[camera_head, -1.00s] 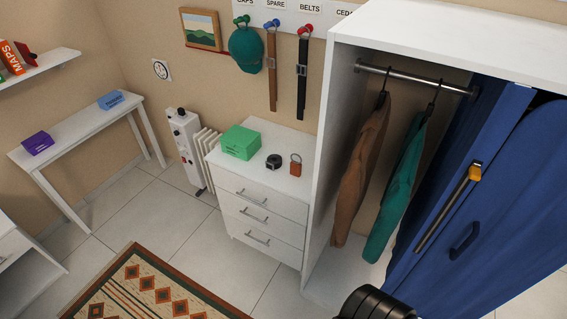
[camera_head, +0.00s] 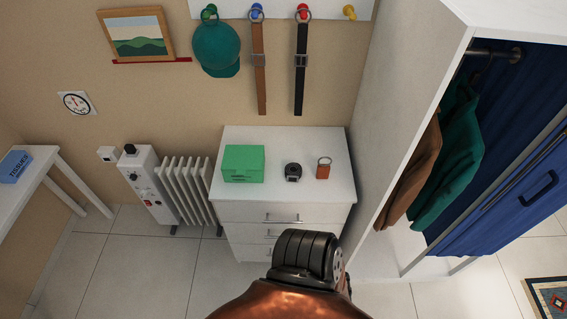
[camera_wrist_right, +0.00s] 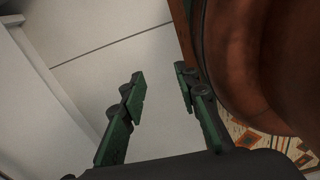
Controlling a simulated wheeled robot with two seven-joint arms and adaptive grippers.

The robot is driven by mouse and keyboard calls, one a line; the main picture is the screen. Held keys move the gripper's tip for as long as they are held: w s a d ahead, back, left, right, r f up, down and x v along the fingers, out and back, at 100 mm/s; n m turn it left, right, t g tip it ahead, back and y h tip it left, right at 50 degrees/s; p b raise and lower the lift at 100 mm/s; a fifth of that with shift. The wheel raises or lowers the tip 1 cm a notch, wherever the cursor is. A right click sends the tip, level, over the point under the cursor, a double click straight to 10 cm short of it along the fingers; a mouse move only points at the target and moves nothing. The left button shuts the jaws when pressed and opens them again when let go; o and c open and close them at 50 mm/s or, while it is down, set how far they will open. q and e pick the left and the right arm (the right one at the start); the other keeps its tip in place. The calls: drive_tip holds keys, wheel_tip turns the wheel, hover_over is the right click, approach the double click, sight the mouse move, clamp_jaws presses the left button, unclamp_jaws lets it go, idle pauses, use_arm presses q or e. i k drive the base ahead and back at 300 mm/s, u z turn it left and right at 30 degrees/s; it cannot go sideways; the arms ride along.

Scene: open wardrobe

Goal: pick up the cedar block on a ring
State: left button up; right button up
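The cedar block (camera_head: 323,172) is a small reddish-brown block with a metal ring at its upper end. It lies on top of the white chest of drawers (camera_head: 340,195), near its right side, in the head view. My right gripper (camera_wrist_right: 160,78) shows in the right wrist view with its two green-and-black fingers apart and nothing between them. It is over the floor there, and the block is not in that view. The head view shows part of my arm at the bottom middle, but neither gripper.
A black tape measure (camera_head: 292,172) lies left of the block, and a green box (camera_head: 243,163) further left. The wardrobe side (camera_head: 400,130) rises right of the chest. Belts and a teal cap (camera_head: 217,50) hang above. A white heater (camera_head: 150,185) stands to the left.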

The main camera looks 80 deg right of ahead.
sight(324, 170)
drive_tip(key=i, duration=0.4)
drive_tip(key=z, duration=2.8)
